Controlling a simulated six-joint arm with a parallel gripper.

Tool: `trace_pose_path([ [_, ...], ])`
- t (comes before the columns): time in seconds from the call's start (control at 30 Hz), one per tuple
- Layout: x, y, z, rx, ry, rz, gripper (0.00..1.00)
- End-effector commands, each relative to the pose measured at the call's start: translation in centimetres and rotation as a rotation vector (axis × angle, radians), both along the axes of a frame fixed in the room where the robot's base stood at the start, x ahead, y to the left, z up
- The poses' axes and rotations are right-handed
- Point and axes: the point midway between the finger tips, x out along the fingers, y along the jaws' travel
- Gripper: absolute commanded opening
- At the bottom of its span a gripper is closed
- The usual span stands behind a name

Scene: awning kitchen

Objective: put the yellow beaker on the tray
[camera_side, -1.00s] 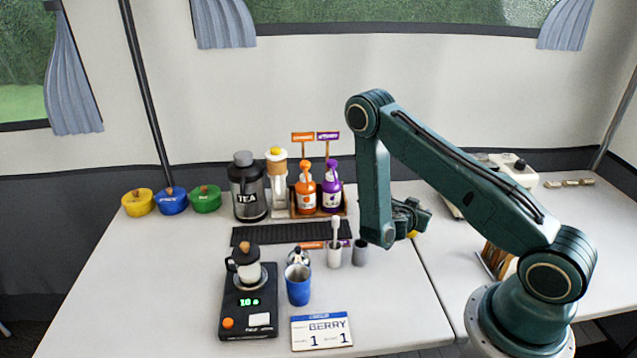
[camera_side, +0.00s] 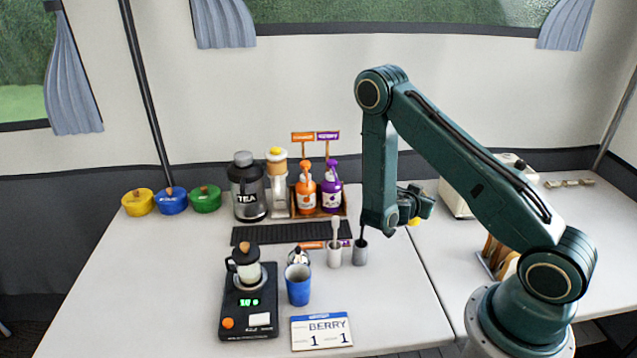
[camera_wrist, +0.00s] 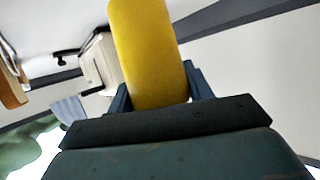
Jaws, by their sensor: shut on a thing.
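My gripper (camera_side: 414,208) is shut on the yellow beaker (camera_wrist: 148,48), which stands out large between the two fingers in the wrist view. In the side view only a small yellow part of the beaker (camera_side: 415,222) shows, with my wrist hiding the rest. The gripper holds it above the right part of the table. A flat dark ribbed tray or mat (camera_side: 290,232) lies left of my arm, in front of the bottles; its top looks bare. I cannot tell for sure that it is the tray.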

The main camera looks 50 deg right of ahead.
Motion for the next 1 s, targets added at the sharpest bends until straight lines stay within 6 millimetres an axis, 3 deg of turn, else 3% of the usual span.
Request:
trace_pose_path([
  [1.0, 0.0, 0.0, 8.5, -0.002, -0.003, 0.0, 0.23],
])
